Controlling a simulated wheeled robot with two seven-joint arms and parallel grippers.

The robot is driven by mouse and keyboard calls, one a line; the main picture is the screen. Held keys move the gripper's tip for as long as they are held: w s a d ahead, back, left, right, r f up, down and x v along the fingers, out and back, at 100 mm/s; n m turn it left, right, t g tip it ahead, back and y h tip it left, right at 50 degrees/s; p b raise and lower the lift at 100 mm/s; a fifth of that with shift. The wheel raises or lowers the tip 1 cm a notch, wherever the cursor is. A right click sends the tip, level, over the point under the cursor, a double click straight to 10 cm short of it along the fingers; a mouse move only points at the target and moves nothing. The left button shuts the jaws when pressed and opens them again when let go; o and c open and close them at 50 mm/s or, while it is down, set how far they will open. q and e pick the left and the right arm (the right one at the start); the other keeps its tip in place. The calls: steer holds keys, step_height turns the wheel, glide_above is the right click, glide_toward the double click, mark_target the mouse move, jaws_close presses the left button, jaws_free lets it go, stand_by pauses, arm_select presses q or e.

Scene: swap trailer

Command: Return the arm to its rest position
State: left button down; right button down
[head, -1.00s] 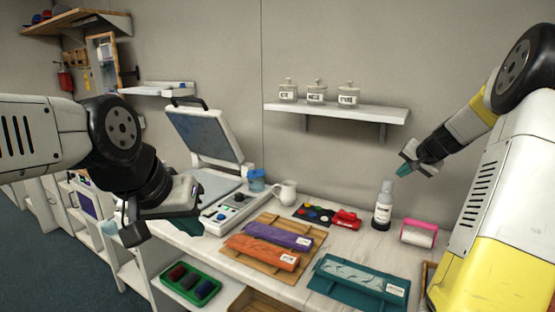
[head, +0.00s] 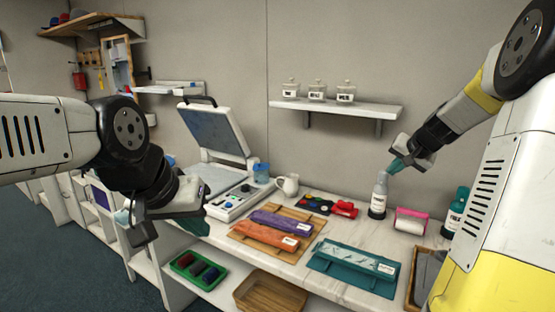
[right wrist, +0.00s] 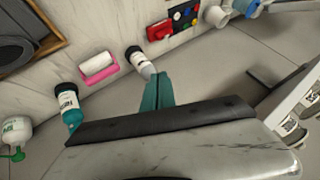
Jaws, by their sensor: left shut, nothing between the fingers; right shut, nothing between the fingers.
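My left gripper (head: 196,226) hangs at the left over the near edge of the worktop, beside the open press (head: 214,130). Its teal fingers are shut with nothing between them. My right gripper (head: 394,168) is in the air above the right part of the worktop, just over the top of a white bottle (head: 378,196) in the head view. Its teal fingers are shut and empty. In the right wrist view the fingers (right wrist: 158,90) point toward the same bottle (right wrist: 137,60); whether they touch it I cannot tell.
The worktop carries a teal tray (head: 352,266), a wooden board (head: 256,250) with orange and purple rolls, a paint palette (head: 313,204), a pink-framed roller (head: 411,221) and a teal bottle (head: 455,213). A wall shelf (head: 345,108) with three jars is behind.

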steer(key=s+a+r+n+g, duration=0.1)
steer(key=s+a+r+n, duration=0.35)
steer(key=s+a, duration=0.85)
steer(key=s+a+n, duration=0.1)
steer(key=s+a, duration=0.1)
steer(key=s, duration=0.4)
steer(key=s+a+f+g, duration=0.1)
steer(key=s+a, duration=0.2)
steer(key=s, duration=0.3)
steer(key=s+a+f+n+y, duration=0.1)
steer(key=s+a, duration=0.2)
steer(key=s, duration=0.4)
steer(key=shift+f+n, duration=0.2)
steer(key=shift+n, duration=0.15)
